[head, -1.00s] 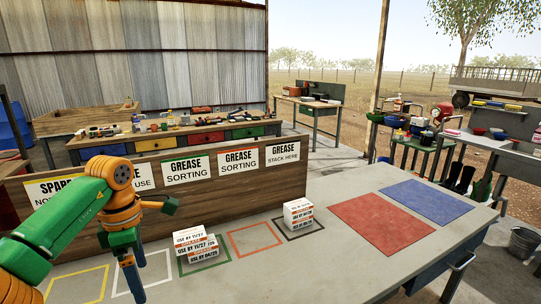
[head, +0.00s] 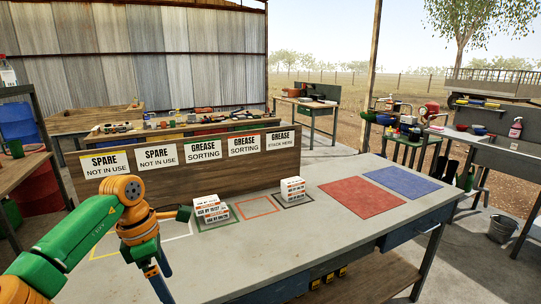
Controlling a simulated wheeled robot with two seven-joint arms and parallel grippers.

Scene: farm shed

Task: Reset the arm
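My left arm comes in from the lower left, green and orange, bent at the elbow. Its gripper (head: 157,278) points down near the table's left front part, apart from the boxes. I see no object at its fingers, but its opening cannot be told. A stack of white grease boxes (head: 211,211) sits on the green-outlined square. Another stack of white boxes (head: 292,190) sits on the black-outlined square. My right gripper is not in view.
The grey table (head: 320,238) has an empty orange outline (head: 258,205), a red mat (head: 361,195) and a blue mat (head: 408,181). A wooden board (head: 190,175) with signs stands along its back edge. The table's middle front is clear.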

